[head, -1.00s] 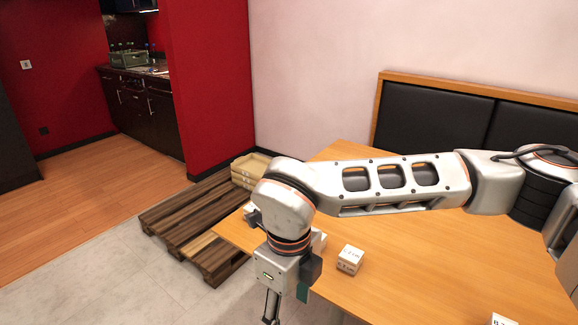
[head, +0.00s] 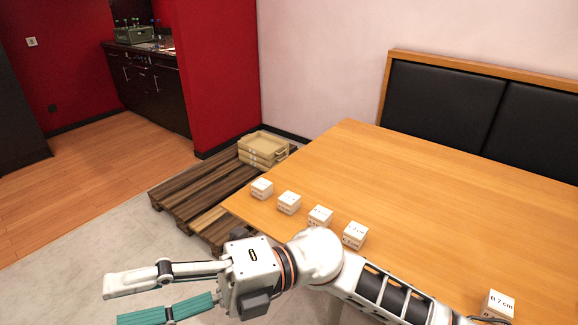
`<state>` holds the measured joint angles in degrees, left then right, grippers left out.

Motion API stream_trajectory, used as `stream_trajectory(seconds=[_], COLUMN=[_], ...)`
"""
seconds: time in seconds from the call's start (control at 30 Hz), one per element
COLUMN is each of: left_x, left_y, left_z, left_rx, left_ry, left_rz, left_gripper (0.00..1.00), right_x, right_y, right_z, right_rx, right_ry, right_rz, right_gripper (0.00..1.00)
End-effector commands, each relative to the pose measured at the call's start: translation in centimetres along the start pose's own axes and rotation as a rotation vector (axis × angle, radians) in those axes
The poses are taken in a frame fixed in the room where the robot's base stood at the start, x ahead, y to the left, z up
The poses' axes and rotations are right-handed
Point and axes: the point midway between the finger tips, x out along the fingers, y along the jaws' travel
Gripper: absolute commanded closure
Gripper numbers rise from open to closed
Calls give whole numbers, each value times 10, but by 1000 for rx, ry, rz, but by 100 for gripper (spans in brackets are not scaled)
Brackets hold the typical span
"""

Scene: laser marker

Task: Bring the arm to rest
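My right arm comes in from the lower right, in front of the table's near edge. My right gripper (head: 112,302) points left over the floor, with its two fingers apart and nothing between them; one finger shows a teal strip. My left gripper is out of view.
The wooden table (head: 430,200) bears several white lettered cubes: a row along its near left edge, ending at one cube (head: 355,235), and another cube (head: 498,304) at lower right. A pallet (head: 190,196) with stacked beige crates (head: 264,147) stands behind. Grey floor (head: 60,250) is free at left.

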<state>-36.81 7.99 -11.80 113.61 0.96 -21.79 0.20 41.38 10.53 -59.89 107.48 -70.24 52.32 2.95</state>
Motion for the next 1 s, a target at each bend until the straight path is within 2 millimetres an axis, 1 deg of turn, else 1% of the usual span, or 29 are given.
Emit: stream_trajectory(seconds=[0.03, 0.07, 0.13, 0.17, 0.2, 0.27, 0.3, 0.37, 0.4, 0.47, 0.5, 0.57, 0.6, 0.63, 0.67, 0.7, 0.77, 0.8, 0.87, 0.9, 0.97, 1.0], left_x=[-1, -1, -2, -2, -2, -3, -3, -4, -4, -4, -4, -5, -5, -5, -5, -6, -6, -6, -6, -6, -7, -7], left_y=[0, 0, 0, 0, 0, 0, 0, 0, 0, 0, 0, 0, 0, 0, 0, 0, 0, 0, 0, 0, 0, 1], left_z=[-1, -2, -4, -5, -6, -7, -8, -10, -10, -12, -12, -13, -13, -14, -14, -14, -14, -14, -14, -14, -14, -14], left_rx=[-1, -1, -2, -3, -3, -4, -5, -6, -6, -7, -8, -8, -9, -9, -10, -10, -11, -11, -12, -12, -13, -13], left_ry=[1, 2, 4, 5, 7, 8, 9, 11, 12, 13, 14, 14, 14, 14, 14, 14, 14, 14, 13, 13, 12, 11], left_rz=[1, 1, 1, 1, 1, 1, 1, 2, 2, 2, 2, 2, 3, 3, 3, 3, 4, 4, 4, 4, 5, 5], left_gripper=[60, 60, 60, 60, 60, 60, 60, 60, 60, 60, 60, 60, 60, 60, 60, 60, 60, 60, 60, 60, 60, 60], right_x=[-8, -15, -36, -47, -63, -90, -110, -142, -164, -198, -221, -252, -272, -287, -300, -318, -342, -356, -376, -388, -404, -412], right_y=[10, 15, 23, 24, 24, 20, 14, 1, -12, -34, -51, -77, -96, -110, -124, -143, -171, -190, -218, -236, -261, -277], right_z=[13, 21, 42, 51, 62, 77, 85, 96, 101, 104, 103, 98, 92, 86, 80, 70, 51, 36, 12, -5, -34, -53], right_rx=[47, 73, 136, 164, 204, 265, 308, 375, 422, 495, 546, 617, 665, 700, 735, 782, 851, 898, 967, 1014, 1084, 1128], right_ry=[-83, -133, -253, -307, -379, -490, -566, -682, -762, -880, -959, -1070, -1141, -1193, -1244, -1309, -1405, -1466, -1555, -1613, -1696, -1748], right_rz=[90, 139, 247, 290, 345, 422, 468, 534, 572, 624, 654, 691, 711, 724, 736, 749, 764, 772, 779, 781, 781, 779], right_gripper=[46, 46, 46, 46, 46, 46, 46, 46, 46, 46, 46, 46, 46, 46, 46, 46, 46, 46, 46, 46, 46, 46])
